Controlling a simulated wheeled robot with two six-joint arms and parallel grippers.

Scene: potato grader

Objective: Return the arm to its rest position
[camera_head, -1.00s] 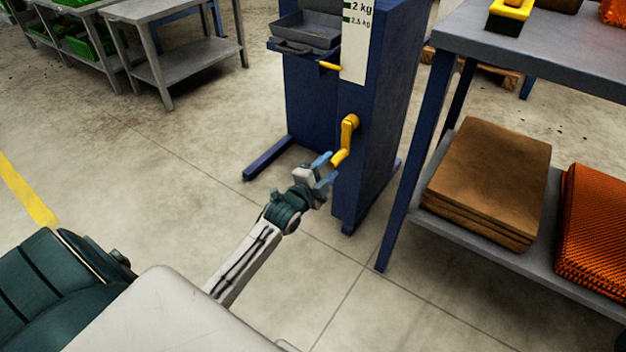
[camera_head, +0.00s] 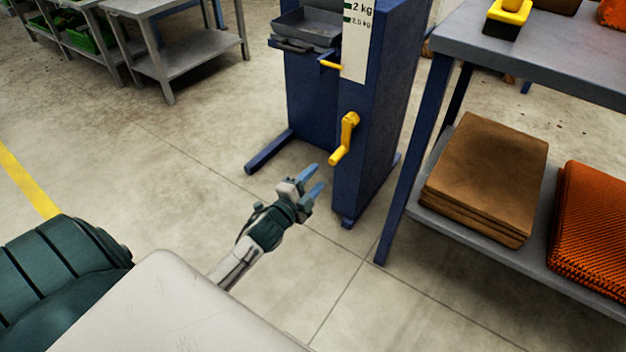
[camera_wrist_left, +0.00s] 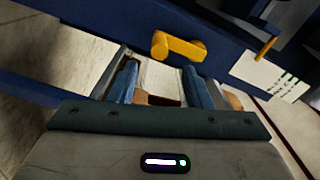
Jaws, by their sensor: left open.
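My left gripper (camera_head: 316,180) is open and empty, with its blue fingers apart, in front of the blue machine (camera_head: 375,120). It is a little to the lower left of the yellow crank handle (camera_head: 344,140) and apart from it. In the left wrist view, the open fingers (camera_wrist_left: 160,85) show with the yellow crank (camera_wrist_left: 180,47) beyond them. My left arm reaches in from the bottom of the head view. My right gripper is not in view.
A grey-topped table (camera_head: 560,55) stands at the right, with brown sacks (camera_head: 488,175) and orange netting (camera_head: 598,235) on its lower shelf. A grey metal table (camera_head: 185,60) stands at the back left. Open concrete floor (camera_head: 150,190) lies to the left.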

